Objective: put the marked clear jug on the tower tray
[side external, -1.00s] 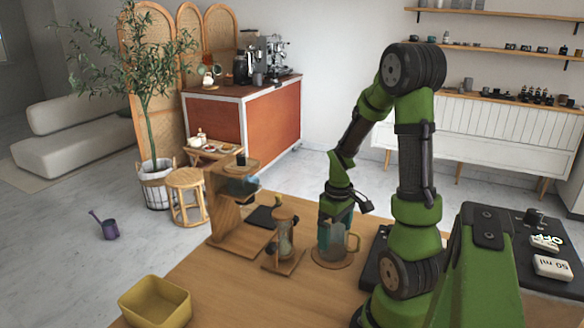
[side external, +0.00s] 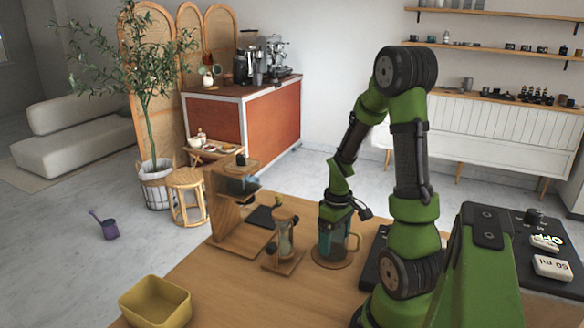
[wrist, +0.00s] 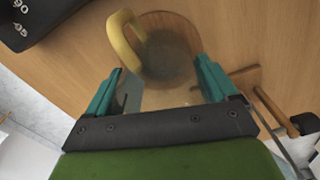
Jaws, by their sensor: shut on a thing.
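The clear jug (side external: 346,241) stands upright on a round wooden coaster (side external: 332,263) on the table, with its tan handle on the right. My gripper (side external: 333,240) points down with its teal fingers on the jug's body, shut on it. In the wrist view the jug (wrist: 168,48) lies between the fingertips (wrist: 160,82), its handle at the upper left. I see no clear mark on it. The wooden tower (side external: 222,200) stands to the left, with a flat wooden base (side external: 240,243) that appears empty.
A small wooden stand with a glass timer-like piece (side external: 284,240) stands between the jug and the tower. A dark scale-like block (side external: 374,262) is close on the right. A yellow bin (side external: 155,303) sits at the front left. The table's front middle is clear.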

